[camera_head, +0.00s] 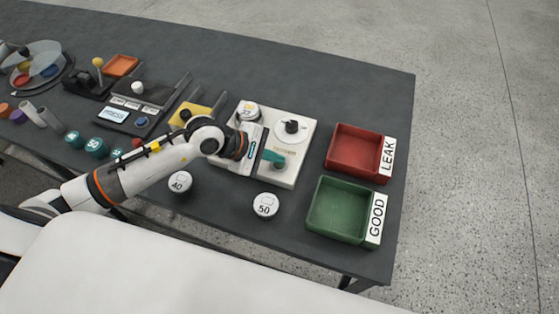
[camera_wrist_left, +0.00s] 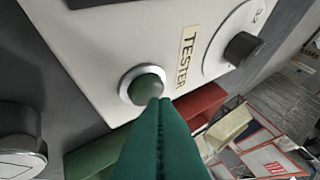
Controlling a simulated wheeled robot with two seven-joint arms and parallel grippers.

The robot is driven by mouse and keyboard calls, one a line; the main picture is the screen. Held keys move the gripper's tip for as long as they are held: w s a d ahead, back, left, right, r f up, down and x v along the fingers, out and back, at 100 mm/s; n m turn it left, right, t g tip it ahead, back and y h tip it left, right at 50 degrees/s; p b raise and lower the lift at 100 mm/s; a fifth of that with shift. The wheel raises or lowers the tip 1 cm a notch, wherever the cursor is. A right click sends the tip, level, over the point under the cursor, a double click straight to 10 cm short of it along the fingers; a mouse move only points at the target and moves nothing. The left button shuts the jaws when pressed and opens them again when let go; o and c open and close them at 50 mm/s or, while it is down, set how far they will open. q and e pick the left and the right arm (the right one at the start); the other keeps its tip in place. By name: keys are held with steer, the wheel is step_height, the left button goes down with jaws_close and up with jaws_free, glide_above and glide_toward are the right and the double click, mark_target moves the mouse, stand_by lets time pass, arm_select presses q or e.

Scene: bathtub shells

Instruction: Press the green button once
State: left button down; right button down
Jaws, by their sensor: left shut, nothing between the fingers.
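The green button (camera_wrist_left: 146,86) sits in a pale ring on the white tester box (camera_wrist_left: 90,50), beside the TESTER label (camera_wrist_left: 187,58) in the left wrist view. In the head view the tester box (camera_head: 304,148) stands near the right end of the table, and my gripper mostly hides the button. My left gripper (camera_head: 277,158) is shut and empty, with its teal fingers over the box. In the left wrist view its fingertips (camera_wrist_left: 160,103) overlap the button's lower right edge; I cannot tell whether they touch it. My right gripper is not in view.
A black knob (camera_head: 292,126) stands on the tester's dial. A red LEAK tray (camera_head: 340,166) and a green GOOD tray (camera_head: 322,229) lie to the right. White discs marked 40 (camera_head: 180,182) and 50 (camera_head: 265,206) lie in front. Several other items fill the table's left.

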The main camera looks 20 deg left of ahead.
arm_select(q)
steer(key=shift+f+b, duration=0.35)
stand_by(0.6)
steer(key=shift+r+p, duration=0.4)
steer(key=shift+r, duration=0.5)
steer(key=shift+r, duration=0.1)
steer(key=shift+r+p, duration=1.45)
steer(key=shift+r, duration=0.95)
steer(key=shift+a, duration=0.1)
